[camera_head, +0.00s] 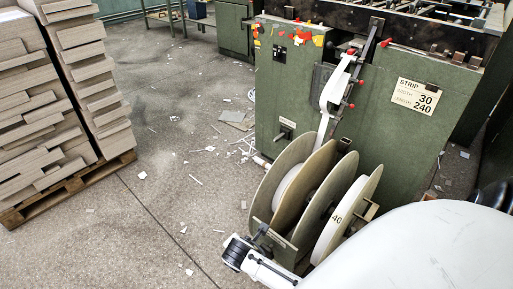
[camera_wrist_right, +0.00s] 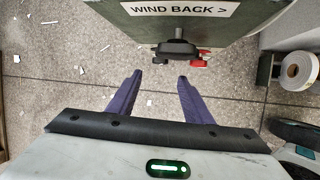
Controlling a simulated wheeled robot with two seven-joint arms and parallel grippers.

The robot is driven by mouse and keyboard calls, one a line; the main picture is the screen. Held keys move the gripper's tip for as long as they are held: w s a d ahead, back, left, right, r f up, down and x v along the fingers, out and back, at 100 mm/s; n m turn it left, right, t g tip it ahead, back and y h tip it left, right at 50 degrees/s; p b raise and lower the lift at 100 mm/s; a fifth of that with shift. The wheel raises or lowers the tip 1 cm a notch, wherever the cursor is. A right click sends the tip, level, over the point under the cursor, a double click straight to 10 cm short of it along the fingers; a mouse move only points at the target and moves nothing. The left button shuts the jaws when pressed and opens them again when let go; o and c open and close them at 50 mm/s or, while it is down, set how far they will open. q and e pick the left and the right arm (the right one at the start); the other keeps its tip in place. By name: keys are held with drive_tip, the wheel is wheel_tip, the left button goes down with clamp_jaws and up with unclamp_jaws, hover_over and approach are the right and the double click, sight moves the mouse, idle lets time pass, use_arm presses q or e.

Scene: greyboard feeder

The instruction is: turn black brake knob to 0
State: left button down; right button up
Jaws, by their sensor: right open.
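In the right wrist view a black knob (camera_wrist_right: 176,50) sits on a short grey shaft under the edge of a green panel (camera_wrist_right: 200,28). A red piece (camera_wrist_right: 201,58) shows close to its right side; its 0 mark cannot be read. My right gripper (camera_wrist_right: 159,79) is open, with purple fingers apart and nothing between them. The knob lies beyond the fingertips, a little right of the gap's middle, and looks clear of both fingers. In the head view the knob cannot be made out for certain. My left gripper is in neither view.
A white label (camera_wrist_right: 180,9) on the panel reads "WIND BACK >". In the head view, large reels (camera_head: 292,190) stand before the green machine (camera_head: 385,150). Stacked boards on a pallet (camera_head: 75,187) are at left. Scraps litter the open floor (camera_head: 165,200).

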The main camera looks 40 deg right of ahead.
drive_tip(key=shift+n, duration=0.3)
drive_tip(key=b+x, duration=0.1)
drive_tip(key=x, duration=0.2)
drive_tip(key=b+x, duration=0.2)
drive_tip(key=x, duration=0.1)
drive_tip(key=b+x, duration=0.2)
drive_tip(key=x, duration=0.2)
drive_tip(key=shift+d+r, duration=0.15)
drive_tip(key=shift+d, duration=0.2)
drive_tip(key=shift+w+d+f+b, duration=0.1)
drive_tip(key=shift+d+f+b, duration=0.1)
drive_tip(key=shift+f+b, duration=0.2)
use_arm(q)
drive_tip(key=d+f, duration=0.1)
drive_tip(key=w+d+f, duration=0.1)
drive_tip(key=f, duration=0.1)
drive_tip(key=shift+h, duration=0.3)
use_arm(e)
drive_tip(key=c, duration=1.1)
drive_tip(key=shift+o, duration=0.2)
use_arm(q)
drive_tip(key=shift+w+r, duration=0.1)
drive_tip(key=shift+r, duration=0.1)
use_arm(e)
drive_tip(key=shift+w+r+g, duration=0.1)
drive_tip(key=shift+g, duration=0.3)
